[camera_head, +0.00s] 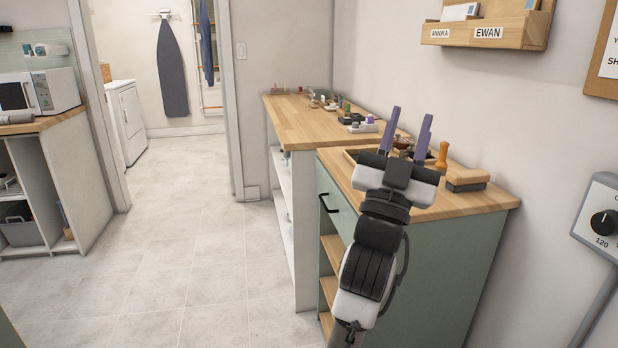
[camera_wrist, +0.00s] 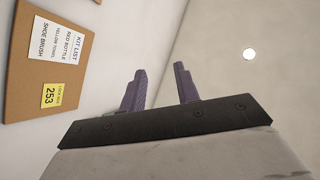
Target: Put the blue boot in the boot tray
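I cannot make out a blue boot or a boot tray in either view. My gripper (camera_head: 411,126) is raised in front of the wooden-topped green cabinet in the head view, its two purple fingers pointing up. In the wrist view my gripper (camera_wrist: 160,82) shows the fingers apart with nothing between them. My arm hides part of the cabinet top.
The green cabinet (camera_head: 440,270) holds a brush (camera_head: 466,180) and an orange-handled tool (camera_head: 442,155). A wooden counter (camera_head: 300,120) with several small items adjoins it. A corkboard (camera_wrist: 45,60) hangs on the wall. Tiled floor (camera_head: 190,220) is clear at left.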

